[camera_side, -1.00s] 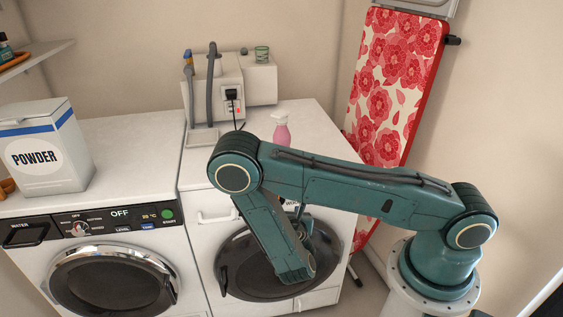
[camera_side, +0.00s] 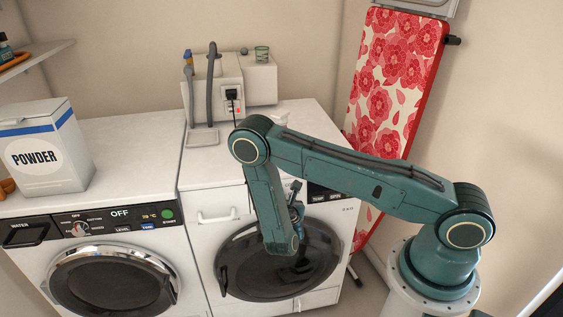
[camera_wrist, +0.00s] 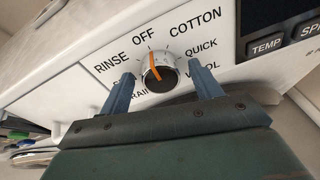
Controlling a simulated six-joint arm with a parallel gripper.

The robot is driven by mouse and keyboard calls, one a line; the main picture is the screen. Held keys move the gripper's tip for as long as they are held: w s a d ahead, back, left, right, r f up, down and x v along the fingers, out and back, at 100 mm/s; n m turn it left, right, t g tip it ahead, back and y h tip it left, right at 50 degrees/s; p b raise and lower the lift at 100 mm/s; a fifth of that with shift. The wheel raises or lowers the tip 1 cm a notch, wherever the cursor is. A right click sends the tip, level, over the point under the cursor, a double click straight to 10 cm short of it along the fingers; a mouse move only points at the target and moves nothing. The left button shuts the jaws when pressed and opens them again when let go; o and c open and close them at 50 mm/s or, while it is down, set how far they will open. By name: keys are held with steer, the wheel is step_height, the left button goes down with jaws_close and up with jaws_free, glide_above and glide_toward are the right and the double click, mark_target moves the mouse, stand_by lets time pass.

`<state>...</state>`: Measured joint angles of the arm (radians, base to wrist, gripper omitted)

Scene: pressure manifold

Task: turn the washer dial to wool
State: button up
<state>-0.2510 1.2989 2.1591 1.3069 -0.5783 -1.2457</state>
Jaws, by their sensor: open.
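The washer dial (camera_wrist: 160,72) is a round knob with a dark face and an orange pointer on a white panel, in the wrist view. Its pointer is toward OFF. WOOL is printed at the lower right of the dial, partly behind my right finger. My gripper (camera_wrist: 164,78) is open. Its two blue-grey fingers appear on either side of the dial with gaps between, and I cannot tell how far they are from the panel. In the side view my gripper (camera_side: 297,192) is at the right machine's (camera_side: 225,190) panel, and my arm hides the dial there.
A second machine (camera_side: 197,262) with its own small dial (camera_side: 80,229) stands at the left, with a POWDER box (camera_side: 45,155) on top. A floral ironing board (camera_side: 385,90) leans at the back right.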

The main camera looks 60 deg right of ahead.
steer(key=c, duration=1)
steer(key=shift+m, duration=0.3)
steer(key=m, duration=0.4)
steer(key=shift+s+t+y, duration=0.1)
steer(key=shift+t+y, duration=0.2)
steer(key=shift+t, duration=0.1)
steer(key=shift+d+m, duration=0.1)
steer(key=shift+m, duration=1.9)
steer(key=shift+t, duration=0.3)
